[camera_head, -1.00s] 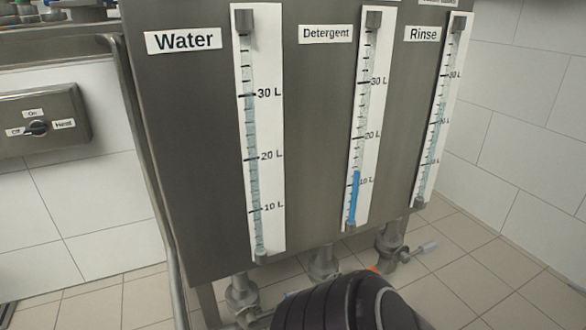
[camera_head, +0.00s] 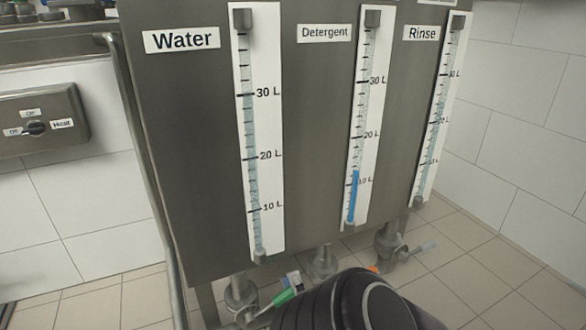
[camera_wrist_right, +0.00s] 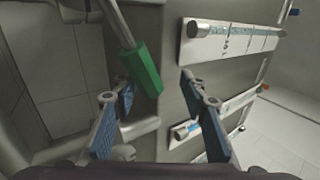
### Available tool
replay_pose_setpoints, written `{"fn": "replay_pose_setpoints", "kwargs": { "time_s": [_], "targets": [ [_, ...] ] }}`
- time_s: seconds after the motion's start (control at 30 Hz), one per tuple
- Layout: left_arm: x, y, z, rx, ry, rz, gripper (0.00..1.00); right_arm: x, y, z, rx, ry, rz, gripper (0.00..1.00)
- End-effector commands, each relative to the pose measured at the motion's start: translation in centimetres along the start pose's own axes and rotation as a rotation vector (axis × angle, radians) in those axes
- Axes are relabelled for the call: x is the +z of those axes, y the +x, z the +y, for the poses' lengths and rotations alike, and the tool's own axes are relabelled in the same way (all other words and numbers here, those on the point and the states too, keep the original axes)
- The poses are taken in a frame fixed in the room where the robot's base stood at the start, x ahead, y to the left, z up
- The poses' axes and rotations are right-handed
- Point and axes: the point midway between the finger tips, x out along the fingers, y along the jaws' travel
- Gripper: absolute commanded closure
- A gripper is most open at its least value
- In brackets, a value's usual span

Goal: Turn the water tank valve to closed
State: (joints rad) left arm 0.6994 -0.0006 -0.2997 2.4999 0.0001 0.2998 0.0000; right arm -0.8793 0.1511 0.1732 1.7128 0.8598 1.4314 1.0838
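The water tank's valve (camera_head: 243,295) sits under the water gauge at the bottom of the steel tank. Its green handle (camera_head: 285,297) points up and to the right, partly hidden behind my black right arm. In the right wrist view the green handle (camera_wrist_right: 143,72) shows large, between and slightly beyond the fingertips. My right gripper (camera_wrist_right: 157,88) is open, with a blue-padded finger on each side; I cannot tell whether either touches the handle. In the head view, my arm hides most of this gripper. My left gripper is not in view.
The water gauge (camera_head: 262,190), detergent gauge (camera_head: 352,160) and rinse gauge (camera_head: 432,150) hang on the tank front (camera_head: 190,170). The detergent valve (camera_head: 323,262) and rinse valve (camera_head: 390,240) stand to the right. A heat switch box (camera_head: 65,110) is on the left wall.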

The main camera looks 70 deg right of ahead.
Motion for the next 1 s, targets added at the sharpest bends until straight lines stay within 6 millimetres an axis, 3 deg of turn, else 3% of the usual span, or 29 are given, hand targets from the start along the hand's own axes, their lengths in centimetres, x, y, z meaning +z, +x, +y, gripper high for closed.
{"fn": "replay_pose_setpoints", "kwargs": {
  "time_s": [0.1, 0.3, 0.73, 1.0],
  "targets": [
    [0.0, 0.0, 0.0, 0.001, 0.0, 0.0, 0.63, 0.0, 0.9, -1.6, -0.005, 0.002, 0.001, 0.63],
    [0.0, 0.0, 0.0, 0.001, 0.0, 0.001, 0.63, 0.1, 1.8, -2.9, -0.004, 0.002, 0.001, 0.63],
    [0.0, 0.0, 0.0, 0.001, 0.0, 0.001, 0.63, 0.0, 1.9, -3.1, -0.003, 0.0, 0.0, 0.63],
    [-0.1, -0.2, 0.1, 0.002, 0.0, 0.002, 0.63, -0.6, 0.2, -3.2, -0.001, -0.001, 0.0, 0.63]
  ]
}}
